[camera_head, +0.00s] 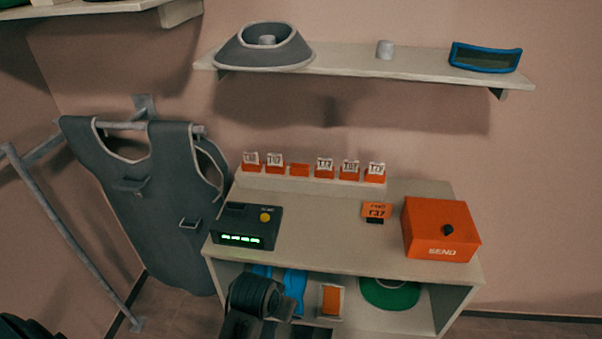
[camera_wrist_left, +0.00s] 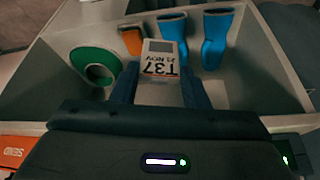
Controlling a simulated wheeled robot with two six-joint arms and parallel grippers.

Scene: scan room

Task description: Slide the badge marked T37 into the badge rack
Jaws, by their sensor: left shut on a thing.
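In the left wrist view my left gripper (camera_wrist_left: 160,92) is shut on the badge (camera_wrist_left: 160,68), a pale card whose T37 lettering reads upside down there. In the head view my left gripper (camera_head: 257,292) is low, in front of the desk's open shelf; the badge is not distinguishable there. The badge rack (camera_head: 310,183) is a pale strip at the back of the desk. It bears several orange holders with white badges. One holder, third from left (camera_head: 299,170), shows no white badge. My right gripper is not in view.
On the desk stand a dark display unit (camera_head: 246,226), an orange T37 card (camera_head: 376,211) and an orange SEND box (camera_head: 440,230). Blue, orange and green items lie in the shelf below. The desktop middle (camera_head: 320,225) is clear. An apron (camera_head: 150,200) hangs at left.

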